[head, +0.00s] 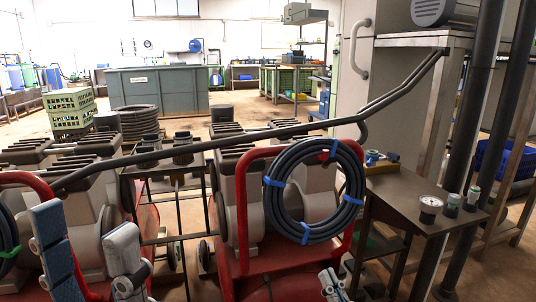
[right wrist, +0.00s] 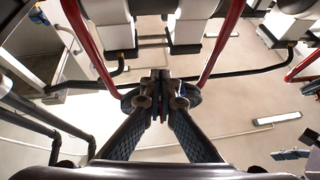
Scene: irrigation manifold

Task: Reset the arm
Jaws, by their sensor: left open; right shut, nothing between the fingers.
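My left gripper (head: 85,222) is at the lower left of the head view. Its two fingers, one with a blue textured pad, stand wide apart with nothing between them. They are in front of the red-framed pump units. My right gripper (head: 333,284) shows only as a small piece at the bottom edge of the head view, below the hose coil. In the right wrist view its fingertips (right wrist: 158,88) meet, shut and empty, in front of a dark coil and red tubes. The rest of both arms is out of the head view.
A black hose coil (head: 280,220) with blue ties hangs on a red frame (head: 243,210). A long dark pipe (head: 225,139) crosses above the pumps. Open floor lies farther back.

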